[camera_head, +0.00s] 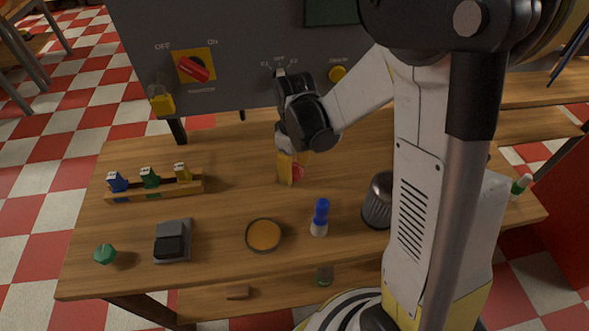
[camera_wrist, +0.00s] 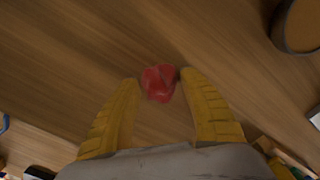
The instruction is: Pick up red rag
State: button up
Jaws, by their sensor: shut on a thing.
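The red rag (camera_wrist: 158,82) is a small crumpled red bundle between the tips of the two yellow fingers in the wrist view. My gripper (camera_wrist: 160,88) is shut on it. In the head view, my gripper (camera_head: 291,172) points down over the wooden table, left of my arm. A bit of the red rag (camera_head: 298,172) shows beside the fingers there. Wood grain shows behind the rag; I cannot tell whether the rag touches the table (camera_head: 225,215).
A round dish with orange contents (camera_head: 264,235), a blue-capped bottle (camera_head: 320,217) and a dark ribbed cup (camera_head: 378,202) stand nearby. A rack with colored items (camera_head: 153,188), a black-grey box (camera_head: 173,241) and a green piece (camera_head: 105,254) are left. A grey switch panel (camera_head: 230,60) rises behind.

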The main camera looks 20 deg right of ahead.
aim_at(297, 164)
jog(key=shift+r+p, duration=0.3)
jog(key=shift+r, duration=0.15)
jog(key=shift+c, duration=0.7)
jog(key=r, duration=0.1)
jog(key=r+p, duration=0.2)
jog(key=r, duration=0.1)
jog(key=shift+s+d, duration=0.25)
jog(key=shift+d, duration=0.05)
jog(key=s+d+r+p, duration=0.3)
jog(key=s+d+r, duration=0.3)
jog(key=d, duration=0.2)
jog(key=shift+s+d+p, duration=0.2)
jog(key=shift+d+p, duration=0.2)
jog(key=shift+o, duration=1.4)
jog(key=shift+c, duration=1.3)
jog(key=shift+r, duration=0.15)
